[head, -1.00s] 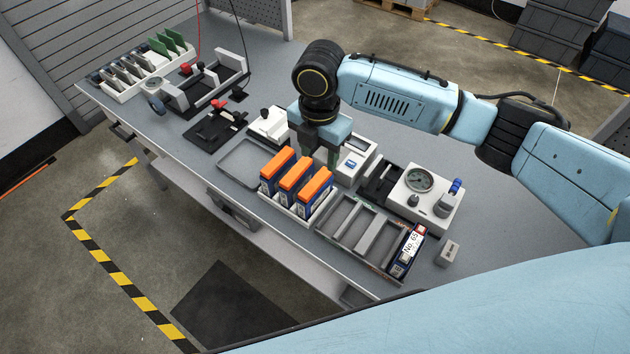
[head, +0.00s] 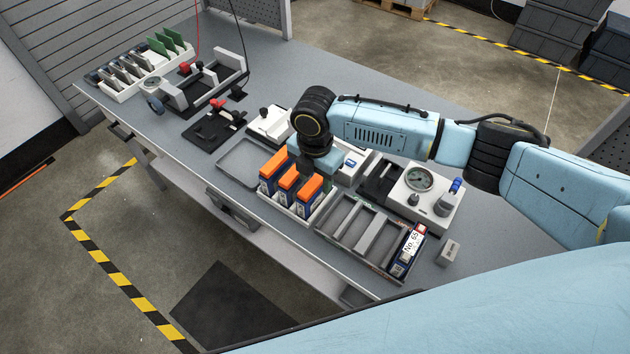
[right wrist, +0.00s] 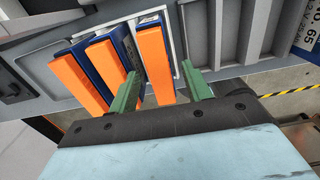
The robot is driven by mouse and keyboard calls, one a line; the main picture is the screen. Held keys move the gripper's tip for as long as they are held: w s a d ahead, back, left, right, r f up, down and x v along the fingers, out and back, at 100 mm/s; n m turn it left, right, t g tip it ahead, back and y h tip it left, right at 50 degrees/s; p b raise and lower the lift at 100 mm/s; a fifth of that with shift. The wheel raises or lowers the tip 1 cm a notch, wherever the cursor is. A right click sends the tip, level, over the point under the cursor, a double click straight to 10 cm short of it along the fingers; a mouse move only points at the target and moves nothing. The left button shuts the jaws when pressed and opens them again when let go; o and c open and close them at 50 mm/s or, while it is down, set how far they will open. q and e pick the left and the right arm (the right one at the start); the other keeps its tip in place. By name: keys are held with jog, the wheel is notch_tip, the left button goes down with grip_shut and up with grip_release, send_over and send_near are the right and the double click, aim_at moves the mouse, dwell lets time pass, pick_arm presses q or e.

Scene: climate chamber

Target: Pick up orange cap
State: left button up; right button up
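Three blue boxes with orange caps stand in a row in a white tray (head: 296,213). The caps are the left one (head: 274,163), the middle one (head: 290,175) and the right one (head: 312,186). In the right wrist view the right orange cap (right wrist: 155,66) lies between the fingers of my right gripper (right wrist: 161,72). The fingers are green and apart. The left finger overlaps the gap beside the middle cap (right wrist: 112,72). In the head view my right gripper (head: 316,162) is just behind the right cap and its fingertips are hidden. My left gripper is not in view.
A grey slotted rack (head: 352,228) with one box marked No. 65 (head: 410,250) stands right of the caps. A gauge unit (head: 420,182) is behind it. An empty grey tray (head: 243,162) lies to the left. A small grey block (head: 448,252) sits at the right.

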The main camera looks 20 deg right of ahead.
aim_at(315, 181)
jog(key=c, duration=1)
jog(key=shift+r, duration=0.1)
notch_tip(315, 181, up, 10)
jog(key=shift+f+p, duration=0.1)
jog(key=shift+p, duration=0.2)
